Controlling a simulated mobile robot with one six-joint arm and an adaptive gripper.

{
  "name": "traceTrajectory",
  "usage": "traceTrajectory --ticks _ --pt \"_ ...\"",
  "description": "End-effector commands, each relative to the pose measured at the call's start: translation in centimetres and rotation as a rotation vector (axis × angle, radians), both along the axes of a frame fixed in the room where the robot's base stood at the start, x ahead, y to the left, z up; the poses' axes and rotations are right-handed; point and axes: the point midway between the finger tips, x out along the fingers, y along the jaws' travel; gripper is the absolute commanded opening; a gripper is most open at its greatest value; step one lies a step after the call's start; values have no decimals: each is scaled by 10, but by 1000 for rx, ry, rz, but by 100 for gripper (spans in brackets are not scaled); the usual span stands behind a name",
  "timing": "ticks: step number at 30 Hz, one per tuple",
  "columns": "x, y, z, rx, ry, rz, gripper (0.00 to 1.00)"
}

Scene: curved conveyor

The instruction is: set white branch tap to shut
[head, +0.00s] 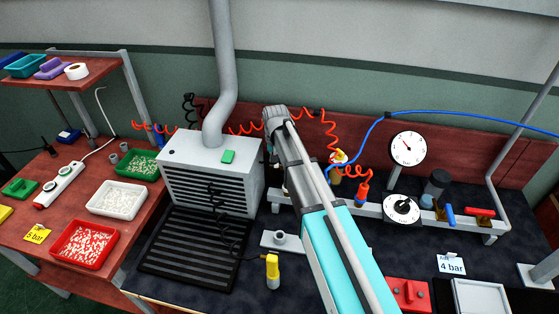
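My arm reaches from the bottom centre up to the back of the bench. Its wrist is beside the grey box, and my gripper is hidden behind the arm, so its fingers do not show. A grey pipe rail (470,227) runs along the back of the bench, partly covered by my arm. A tap with a blue lever (449,214) and a tap with a red lever (480,212) sit at its right end. I cannot make out a white tap; the rail's left part is mostly behind my arm.
A round gauge (408,148) and a black-and-white dial (402,209) stand at the rail. Red coiled hoses and a blue hose (450,114) hang behind. The vented grey box (212,170) is left of my arm. A yellow-handled tool (272,271) stands in front.

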Motion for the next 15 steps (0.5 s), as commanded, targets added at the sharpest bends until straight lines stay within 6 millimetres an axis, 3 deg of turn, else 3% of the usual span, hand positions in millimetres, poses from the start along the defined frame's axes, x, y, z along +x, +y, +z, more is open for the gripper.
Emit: traceTrajectory --ticks 15 --pt "2 5 0 2 -3 -117 0"
